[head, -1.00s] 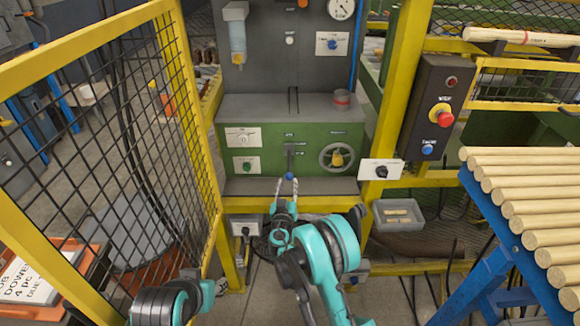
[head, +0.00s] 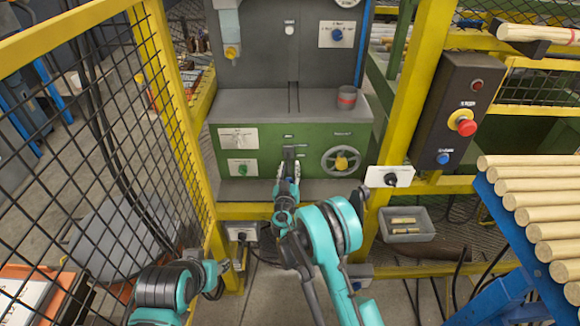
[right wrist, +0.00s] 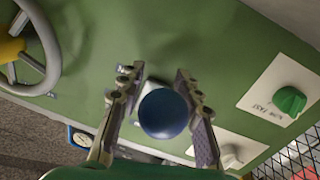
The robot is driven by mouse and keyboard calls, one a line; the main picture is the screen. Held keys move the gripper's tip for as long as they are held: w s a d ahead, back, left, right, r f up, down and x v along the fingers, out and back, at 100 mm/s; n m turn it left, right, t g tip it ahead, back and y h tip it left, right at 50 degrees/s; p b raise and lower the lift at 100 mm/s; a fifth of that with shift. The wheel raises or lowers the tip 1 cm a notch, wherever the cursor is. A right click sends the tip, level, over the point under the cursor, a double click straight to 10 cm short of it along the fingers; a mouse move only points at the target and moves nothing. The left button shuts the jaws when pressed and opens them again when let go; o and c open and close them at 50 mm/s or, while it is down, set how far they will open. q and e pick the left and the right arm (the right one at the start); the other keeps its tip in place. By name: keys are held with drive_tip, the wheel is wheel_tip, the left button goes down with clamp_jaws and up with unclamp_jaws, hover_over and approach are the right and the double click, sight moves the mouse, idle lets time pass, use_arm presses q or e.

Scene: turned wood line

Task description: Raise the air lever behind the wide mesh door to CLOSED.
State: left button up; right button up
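The grey air lever (head: 289,152) is on the green panel, low at the middle. Its blue ball knob (right wrist: 163,113) shows in the right wrist view, between my right gripper's fingers (right wrist: 158,85). The fingers are apart, with a narrow gap at the ball's left side; contact on the right cannot be told. In the head view my right gripper (head: 287,172) is at the lever and hides the knob. The wide mesh door (head: 150,90), yellow-framed, stands open at the left. My left gripper (head: 222,272) is low beside the door, its fingers unclear.
A handwheel (head: 341,162) is right of the lever, a green knob (head: 241,169) left. A yellow post (head: 408,100) and a switch plate (head: 388,177) stand right. Wooden dowels (head: 540,215) lie on a blue rack.

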clamp_jaws()
